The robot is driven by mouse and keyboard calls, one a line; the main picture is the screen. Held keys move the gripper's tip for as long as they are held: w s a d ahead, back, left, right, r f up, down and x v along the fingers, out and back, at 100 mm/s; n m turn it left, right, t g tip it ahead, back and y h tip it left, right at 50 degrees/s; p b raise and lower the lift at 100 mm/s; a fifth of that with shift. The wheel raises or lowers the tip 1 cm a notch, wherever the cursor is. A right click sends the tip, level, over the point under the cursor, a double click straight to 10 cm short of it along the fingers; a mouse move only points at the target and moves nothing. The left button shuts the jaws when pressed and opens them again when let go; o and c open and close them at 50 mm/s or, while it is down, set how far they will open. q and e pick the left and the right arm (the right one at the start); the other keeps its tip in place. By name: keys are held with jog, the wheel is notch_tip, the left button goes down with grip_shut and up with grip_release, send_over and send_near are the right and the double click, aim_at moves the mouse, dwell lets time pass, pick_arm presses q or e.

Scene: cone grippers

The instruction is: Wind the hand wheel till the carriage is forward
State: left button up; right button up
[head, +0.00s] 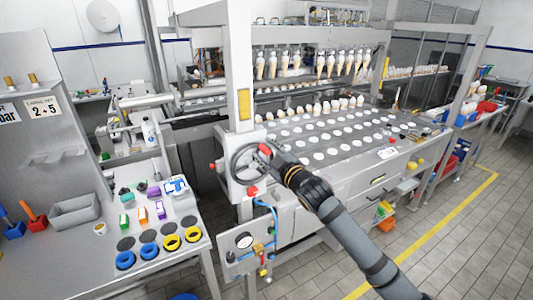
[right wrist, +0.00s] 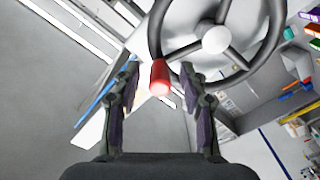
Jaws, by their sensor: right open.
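The hand wheel (head: 235,167) is a dark spoked ring on the front of the white machine post. In the right wrist view the wheel (right wrist: 268,40) fills the top, with a pale hub (right wrist: 215,39) and a red handle knob (right wrist: 160,79). My right gripper (head: 268,153) is at the wheel's right side. In the right wrist view my right gripper (right wrist: 160,76) is open, its fingers on either side of the red knob, with gaps visible. A row of cones (head: 310,65) hangs over the rear of the tray bed; I cannot tell exactly which part is the carriage. My left gripper is out of view.
The machine bed (head: 340,145) has rows of round white openings, with some cones standing at its back. A pressure gauge (head: 244,240) and blue hose sit below the wheel. A side table (head: 85,265) holds blue and yellow rings and a grey bin (head: 75,209).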

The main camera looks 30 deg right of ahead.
grip_shut()
dwell(0.3)
